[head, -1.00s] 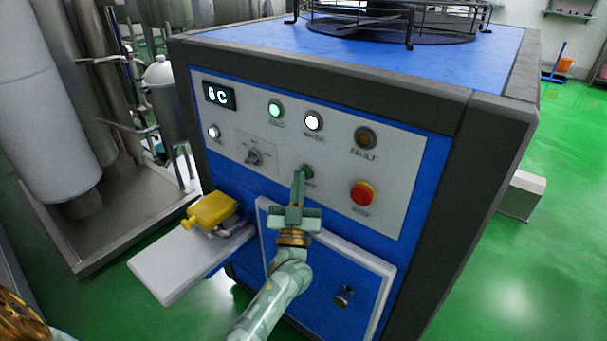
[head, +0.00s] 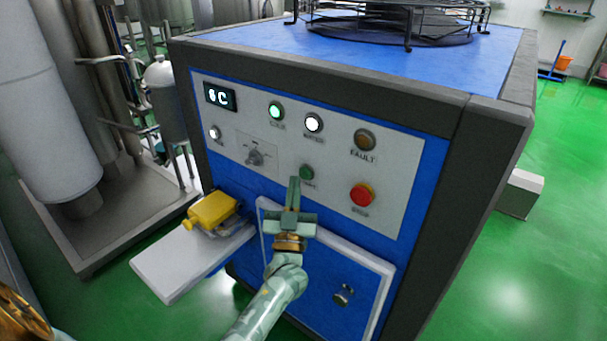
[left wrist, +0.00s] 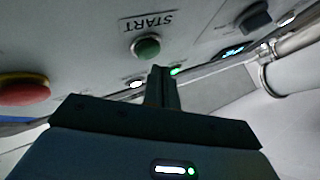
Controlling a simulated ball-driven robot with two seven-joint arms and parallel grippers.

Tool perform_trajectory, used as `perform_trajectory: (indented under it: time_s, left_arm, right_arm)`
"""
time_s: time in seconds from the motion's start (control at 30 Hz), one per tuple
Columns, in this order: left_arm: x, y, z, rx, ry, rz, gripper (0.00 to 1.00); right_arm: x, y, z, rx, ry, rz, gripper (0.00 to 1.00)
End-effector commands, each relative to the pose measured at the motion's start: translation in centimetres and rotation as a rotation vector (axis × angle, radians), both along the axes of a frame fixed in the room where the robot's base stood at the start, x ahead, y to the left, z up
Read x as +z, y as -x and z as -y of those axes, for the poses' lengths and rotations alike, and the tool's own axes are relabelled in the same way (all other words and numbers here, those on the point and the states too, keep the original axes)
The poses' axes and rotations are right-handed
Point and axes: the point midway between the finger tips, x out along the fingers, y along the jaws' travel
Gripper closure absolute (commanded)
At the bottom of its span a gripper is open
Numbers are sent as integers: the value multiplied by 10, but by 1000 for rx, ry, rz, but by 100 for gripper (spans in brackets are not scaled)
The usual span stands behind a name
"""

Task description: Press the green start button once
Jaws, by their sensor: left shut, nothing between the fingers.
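The green start button (head: 306,172) sits on the grey panel (head: 400,150) of the blue machine. It also shows in the left wrist view (left wrist: 147,47), beside the word START, with its round face uncovered. My left gripper (head: 294,182) is shut and empty. Its fingertips are just below and slightly left of the button in the head view. My right gripper is not in view.
A red stop button (head: 362,194) is to the right on the panel, and a rotary knob (head: 256,158) to the left. A white shelf (head: 180,265) with a yellow device (head: 212,209) stands out at the lower left. Green and white lamps are lit above.

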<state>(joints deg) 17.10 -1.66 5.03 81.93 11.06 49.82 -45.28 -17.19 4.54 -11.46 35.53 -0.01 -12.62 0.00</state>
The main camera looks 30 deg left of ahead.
Motion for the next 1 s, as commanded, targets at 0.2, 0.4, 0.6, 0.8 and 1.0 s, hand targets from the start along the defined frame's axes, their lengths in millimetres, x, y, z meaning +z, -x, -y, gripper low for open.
perform_trajectory:
  time_s: [0.2, 0.4, 0.6, 0.8, 1.0]
  left_arm:
    - [3, 17, -1, 0, 1, 2, 100]
    - [3, 37, -3, 0, 0, 1, 100]
    - [2, 49, -4, 0, 0, 1, 100]
    - [0, 50, -4, 0, 0, 0, 100]
    - [0, 50, -4, 0, 0, 0, 100]
  right_arm:
    - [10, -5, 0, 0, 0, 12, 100]
    - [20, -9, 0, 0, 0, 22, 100]
    - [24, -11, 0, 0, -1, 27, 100]
    - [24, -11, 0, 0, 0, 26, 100]
    - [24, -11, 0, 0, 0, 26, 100]
